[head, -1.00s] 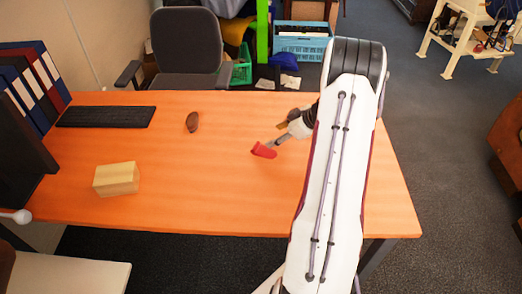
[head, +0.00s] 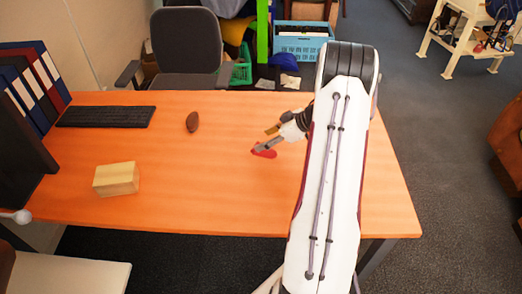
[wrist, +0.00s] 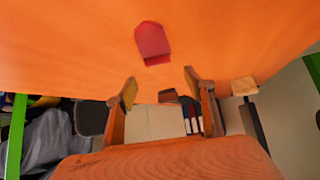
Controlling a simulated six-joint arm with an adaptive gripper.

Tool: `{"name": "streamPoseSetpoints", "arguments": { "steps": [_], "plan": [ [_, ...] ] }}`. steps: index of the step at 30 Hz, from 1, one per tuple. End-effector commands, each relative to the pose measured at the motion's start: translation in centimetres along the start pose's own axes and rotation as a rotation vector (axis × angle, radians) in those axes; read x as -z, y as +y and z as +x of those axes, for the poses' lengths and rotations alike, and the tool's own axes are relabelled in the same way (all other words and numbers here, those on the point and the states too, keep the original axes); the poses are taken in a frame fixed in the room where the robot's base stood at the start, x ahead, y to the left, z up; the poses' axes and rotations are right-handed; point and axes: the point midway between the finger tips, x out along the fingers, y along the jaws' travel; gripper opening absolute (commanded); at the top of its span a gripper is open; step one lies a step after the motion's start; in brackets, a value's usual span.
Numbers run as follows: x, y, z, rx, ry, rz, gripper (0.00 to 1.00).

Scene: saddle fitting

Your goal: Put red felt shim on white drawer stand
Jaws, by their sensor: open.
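The red felt shim (head: 266,154) lies on the orange desk, right of its middle. It also shows in the wrist view (wrist: 152,40), beyond the fingertips and between their lines. My gripper (head: 267,139) is open and empty. In the head view one finger overlaps the shim and hides part of it; I cannot tell whether they touch. The wrist view shows both fingers (wrist: 160,86) spread apart with nothing between them. A whitish flat-topped piece (head: 75,275) at the lower left may be the white drawer stand; its front is not visible.
On the desk (head: 215,200) are a brown oval object (head: 192,122), a pale wooden block (head: 116,179), a black keyboard (head: 106,116) and several binders (head: 35,80). A dark monitor (head: 22,155) stands at the left edge. The desk's front middle is clear.

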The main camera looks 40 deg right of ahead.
Motion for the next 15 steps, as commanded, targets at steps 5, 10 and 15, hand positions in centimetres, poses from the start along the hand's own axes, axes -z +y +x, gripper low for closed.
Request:
{"name": "streamPoseSetpoints", "arguments": {
  "steps": [5, 10, 15],
  "plan": [
    [0.01, 0.01, 0.43, 0.000, 0.000, 0.000, 0.53],
    [0.01, 0.01, 0.40, 0.000, 0.000, -0.001, 0.53],
    [-0.08, 0.00, 0.78, 0.000, 0.000, -0.001, 0.53]
  ]
}}
